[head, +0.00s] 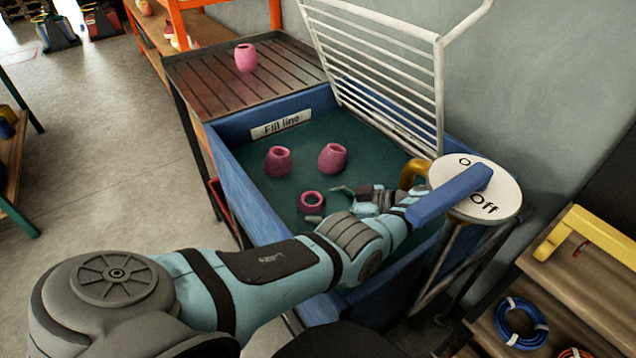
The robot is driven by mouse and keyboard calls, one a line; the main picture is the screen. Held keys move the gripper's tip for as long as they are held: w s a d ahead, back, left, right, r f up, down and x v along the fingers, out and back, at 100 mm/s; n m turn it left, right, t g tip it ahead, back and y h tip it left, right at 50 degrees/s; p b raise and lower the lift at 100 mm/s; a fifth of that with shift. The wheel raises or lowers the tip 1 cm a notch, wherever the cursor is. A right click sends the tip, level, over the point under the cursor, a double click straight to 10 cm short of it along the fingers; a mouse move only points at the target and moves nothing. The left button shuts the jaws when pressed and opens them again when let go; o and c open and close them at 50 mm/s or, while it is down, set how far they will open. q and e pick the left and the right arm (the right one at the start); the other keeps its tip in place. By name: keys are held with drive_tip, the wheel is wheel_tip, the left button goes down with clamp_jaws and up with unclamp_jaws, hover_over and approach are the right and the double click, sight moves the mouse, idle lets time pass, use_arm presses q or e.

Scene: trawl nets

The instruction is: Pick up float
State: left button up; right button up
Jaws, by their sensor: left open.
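Three pink floats are in the blue tank (228,178). One float (278,160) lies at the left and one (333,157) in the middle. The nearest float (311,201) shows its round opening. My left gripper (327,204) reaches over the tank from the right of this nearest float. Its fingers are apart, pointing left toward the float, and it holds nothing. I cannot tell whether a fingertip touches the float. Another pink float (245,58) stands on the slatted drain board (205,82) behind the tank. My right gripper is out of view.
A white wire rack (440,85) stands raised at the tank's right side. A blue lever (450,196) on a round "Off" plate (500,190) is close to my left wrist. A yellow curved part (412,173) is behind it. A wooden shelf (575,295) is at the lower right.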

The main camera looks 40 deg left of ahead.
sight(300, 207)
use_arm(q)
drive_tip(key=x, duration=0.2)
drive_tip(key=p+x, duration=0.1)
drive_tip(key=x, duration=0.1)
drive_tip(key=p+x, duration=0.1)
drive_tip(key=x, duration=0.1)
drive_tip(key=shift+s+r, duration=0.15)
drive_tip(key=shift+r, duration=0.2)
drive_tip(key=shift+a+f, duration=0.15)
drive_tip(key=shift+a, duration=0.1)
drive_tip(key=shift+d, duration=0.15)
drive_tip(key=c, duration=1.3)
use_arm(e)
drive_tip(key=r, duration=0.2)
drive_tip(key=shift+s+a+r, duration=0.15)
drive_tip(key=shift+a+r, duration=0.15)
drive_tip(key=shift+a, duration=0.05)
use_arm(q)
drive_tip(key=shift+c, duration=0.3)
